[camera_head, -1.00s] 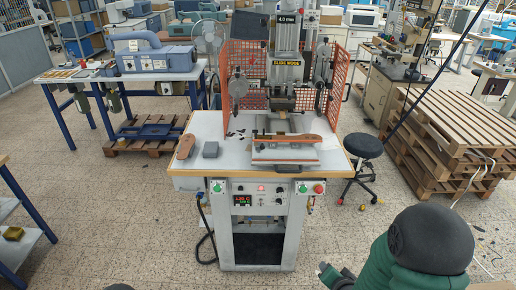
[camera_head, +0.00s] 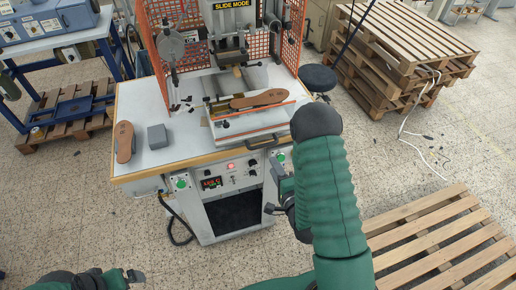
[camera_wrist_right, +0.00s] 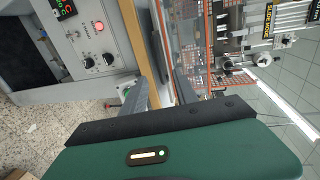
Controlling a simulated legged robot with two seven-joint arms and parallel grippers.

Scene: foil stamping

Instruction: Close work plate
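The work plate (camera_head: 236,127) is a pale metal slide on the stamping machine (camera_head: 233,60). It sticks out toward the front of the table, under the press head. A brown sole-shaped piece (camera_head: 263,98) lies on it. A dark handle (camera_head: 262,142) is at its front edge. My right gripper (camera_head: 272,189) is in front of the machine, below and apart from the handle. Its two fingers are spread and empty; the right wrist view (camera_wrist_right: 162,93) shows them apart near the table edge. My left gripper (camera_head: 131,277) is low at the bottom left, too small to read.
A second brown piece (camera_head: 124,141) and a grey block (camera_head: 158,136) lie on the left of the white tabletop (camera_head: 143,104). Orange mesh guards (camera_head: 160,45) flank the press. A black stool (camera_head: 318,78) and wooden pallets (camera_head: 405,55) stand to the right.

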